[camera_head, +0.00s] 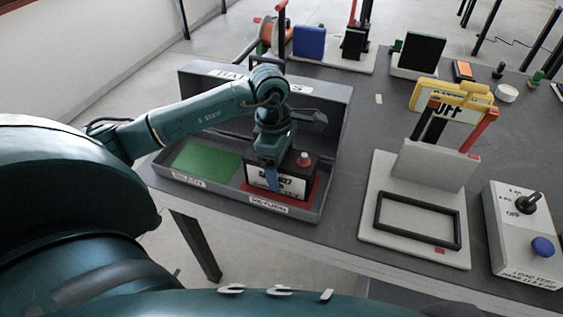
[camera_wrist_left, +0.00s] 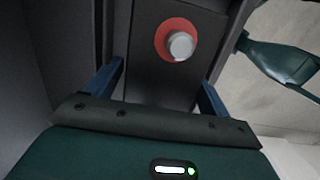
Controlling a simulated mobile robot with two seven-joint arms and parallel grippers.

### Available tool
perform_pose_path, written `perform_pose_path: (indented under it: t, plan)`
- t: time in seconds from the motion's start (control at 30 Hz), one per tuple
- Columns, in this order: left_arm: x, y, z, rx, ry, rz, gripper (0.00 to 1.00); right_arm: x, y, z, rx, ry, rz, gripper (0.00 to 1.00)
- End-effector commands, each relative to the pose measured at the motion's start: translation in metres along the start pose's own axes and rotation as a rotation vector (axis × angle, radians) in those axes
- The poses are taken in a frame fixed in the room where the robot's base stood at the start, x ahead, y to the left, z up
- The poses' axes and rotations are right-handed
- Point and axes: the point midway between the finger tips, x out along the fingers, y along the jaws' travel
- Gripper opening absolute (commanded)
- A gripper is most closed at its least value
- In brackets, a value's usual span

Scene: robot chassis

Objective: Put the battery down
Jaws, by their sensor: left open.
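The battery (camera_head: 283,184) is a dark box with a white label on its front and a terminal on top. It stands upright on the red area (camera_head: 309,197) of the grey battery tray (camera_head: 338,150). My left gripper (camera_head: 272,180) is over the battery with its jaws open. In the left wrist view the blue fingers of the gripper (camera_wrist_left: 160,88) are on either side of the battery (camera_wrist_left: 160,75), whose silver terminal sits in a red ring. I cannot tell whether a finger touches it. My right gripper is not in view.
The green area (camera_head: 205,160) of the tray is empty. A control box (camera_head: 520,232) with a blue button is at the far right. More devices stand along the back of the table.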

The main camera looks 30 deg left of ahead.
Motion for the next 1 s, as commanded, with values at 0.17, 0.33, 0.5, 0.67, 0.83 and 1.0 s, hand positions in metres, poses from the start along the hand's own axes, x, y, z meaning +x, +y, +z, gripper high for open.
perform_pose_path:
  t: [0.17,0.33,0.5,0.67,0.83,1.0]
  plan:
    - [-0.001,0.000,0.000,0.000,0.000,0.000,0.81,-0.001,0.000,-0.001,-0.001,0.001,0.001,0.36]
    - [-0.015,0.001,0.000,0.001,0.000,0.005,0.81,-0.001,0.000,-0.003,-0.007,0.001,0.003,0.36]
    - [-0.051,0.002,0.000,0.001,-0.001,0.007,0.81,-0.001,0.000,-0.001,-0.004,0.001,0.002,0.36]
    - [-0.085,0.001,0.000,0.000,0.000,0.006,0.81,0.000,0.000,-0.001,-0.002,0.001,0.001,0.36]
    - [-0.111,0.001,0.001,0.000,-0.001,0.003,0.81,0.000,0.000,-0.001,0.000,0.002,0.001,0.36]
    - [-0.122,0.000,0.000,-0.001,-0.001,0.001,0.81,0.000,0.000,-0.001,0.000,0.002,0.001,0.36]
